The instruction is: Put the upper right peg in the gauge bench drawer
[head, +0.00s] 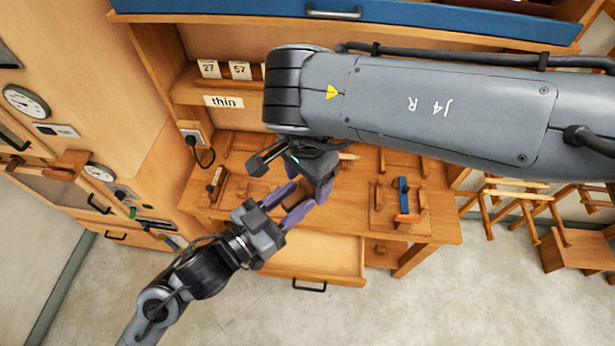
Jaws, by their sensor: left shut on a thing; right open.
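The gauge bench drawer (335,250) is pulled out under the front of the wooden bench (440,222), with a dark handle on its front. My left gripper (305,194) reaches up from the lower left with purple fingers, over the bench just behind the drawer. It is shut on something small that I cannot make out. My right gripper (295,179) hangs below its grey arm, close to my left fingertips, and is open. I cannot pick out the upper right peg for certain; my grippers and the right arm cover much of the bench.
A wooden fixture with a blue bar (403,194) stands on the bench's right side. Another wooden fixture (216,184) is at its left. A "thin" label (223,101) and number cards are on the shelf behind. Wooden stools (515,205) stand at right. The floor in front is clear.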

